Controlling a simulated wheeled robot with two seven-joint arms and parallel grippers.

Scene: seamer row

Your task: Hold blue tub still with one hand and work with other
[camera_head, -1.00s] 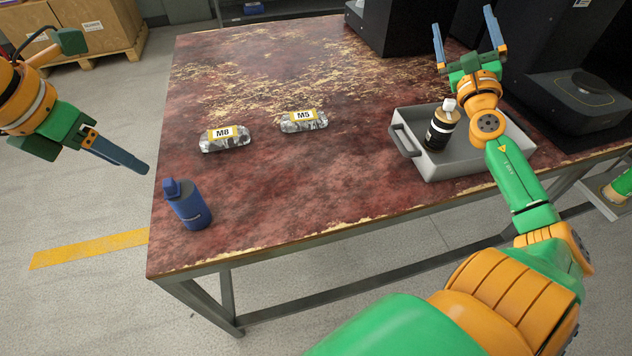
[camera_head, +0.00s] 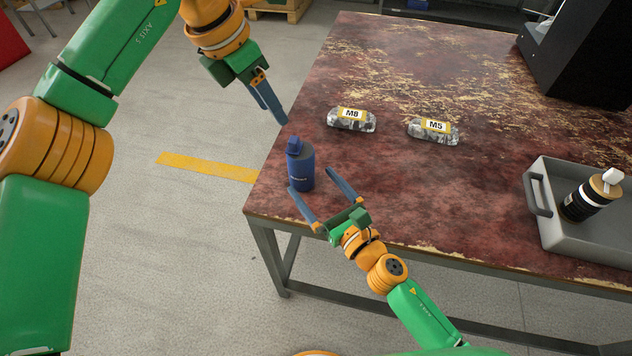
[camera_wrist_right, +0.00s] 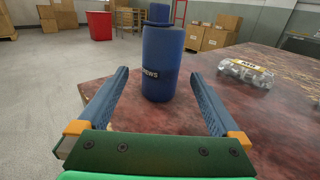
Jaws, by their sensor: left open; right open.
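The blue tub (camera_head: 301,168) stands upright near the left front corner of the table, its smaller blue top at the upper end. In the right wrist view the blue tub (camera_wrist_right: 162,65) stands ahead, centred between the fingers, with part of a label reading "EWS". My right gripper (camera_head: 324,185) is open in front of the tub, its fingers pointing at it; the tub appears just beyond the fingertips. My left gripper (camera_head: 274,107) is off the table's left edge, up and left of the tub, apart from it. The gap between its fingers is hard to see.
Two clear bags, M8 (camera_head: 351,120) and M5 (camera_head: 433,131), lie behind the tub. A grey tray (camera_head: 545,216) at the right holds a dark bottle (camera_head: 583,201) with a white cap. A black machine (camera_head: 580,60) stands at the back right. The table (camera_head: 400,190) is clear between.

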